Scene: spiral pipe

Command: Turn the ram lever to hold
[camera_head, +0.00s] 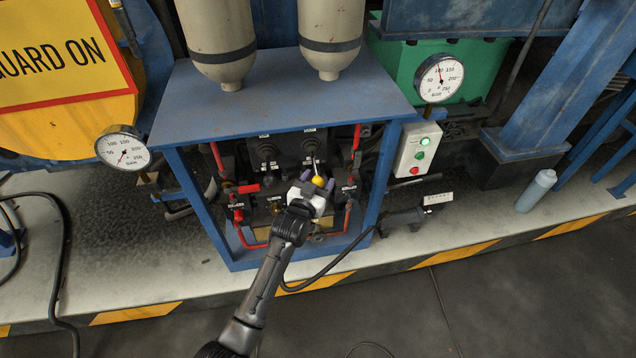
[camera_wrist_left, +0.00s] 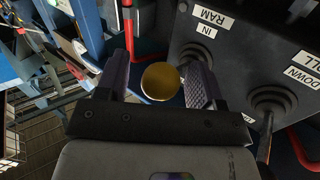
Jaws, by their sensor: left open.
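The ram lever's yellow ball knob (camera_head: 318,181) shows in the head view at the front of the valve panel (camera_head: 286,152), inside the blue frame. A thin pale rod runs up from it towards the panel. My left gripper (camera_head: 311,188) is at the knob. In the left wrist view my left gripper (camera_wrist_left: 161,76) is open, with one finger on each side of the knob (camera_wrist_left: 160,82). Gaps show between knob and fingers. The lever rod is hidden behind the knob there. My right gripper is not in view.
A second black-booted lever base (camera_wrist_left: 273,100) is on the panel to the right. Red pipes and valves (camera_head: 245,200) fill the frame around the gripper. The blue frame's right post (camera_head: 377,180) stands close by. Two beige cylinders (camera_head: 217,40) stand on top.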

